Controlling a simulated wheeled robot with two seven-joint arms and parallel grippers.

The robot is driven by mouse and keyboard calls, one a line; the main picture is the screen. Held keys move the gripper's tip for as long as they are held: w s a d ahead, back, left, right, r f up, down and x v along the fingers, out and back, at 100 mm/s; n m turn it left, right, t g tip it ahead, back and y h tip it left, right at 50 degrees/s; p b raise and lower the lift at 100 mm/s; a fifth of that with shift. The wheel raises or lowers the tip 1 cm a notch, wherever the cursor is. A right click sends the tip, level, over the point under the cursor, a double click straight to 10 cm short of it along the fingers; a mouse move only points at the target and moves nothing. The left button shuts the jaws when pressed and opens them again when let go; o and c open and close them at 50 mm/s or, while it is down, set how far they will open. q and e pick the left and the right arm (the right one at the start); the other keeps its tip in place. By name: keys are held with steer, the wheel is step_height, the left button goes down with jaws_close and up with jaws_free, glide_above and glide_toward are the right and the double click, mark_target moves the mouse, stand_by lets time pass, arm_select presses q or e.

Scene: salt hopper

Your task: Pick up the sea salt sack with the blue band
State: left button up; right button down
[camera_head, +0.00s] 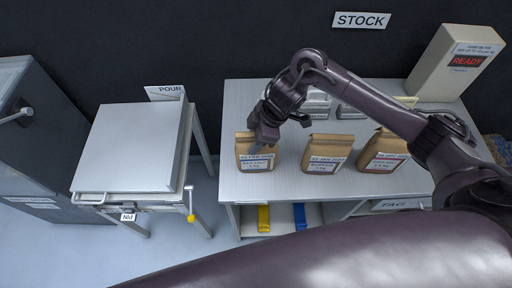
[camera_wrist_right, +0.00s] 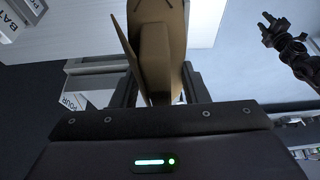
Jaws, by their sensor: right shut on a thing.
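The sea salt sack (camera_head: 256,163), brown paper with a blue band on its white label, is upright at the left end of the grey table (camera_head: 290,195). My right gripper (camera_head: 265,137) reaches down from above and is shut on the top of this sack. In the right wrist view the brown sack (camera_wrist_right: 158,35) sits between the two dark fingers. I cannot tell whether the sack's base touches the table. My left gripper (camera_wrist_right: 266,30) shows at the upper right of the right wrist view, with its fingers apart and nothing between them.
A second brown sack (camera_head: 325,157) and a third with a red band (camera_head: 384,156) stand to the right. A lidded POUR hopper (camera_head: 130,150) stands left, across a gap.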

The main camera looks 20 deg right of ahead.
steer(key=shift+w+r, duration=0.1)
steer(key=shift+r, duration=0.15)
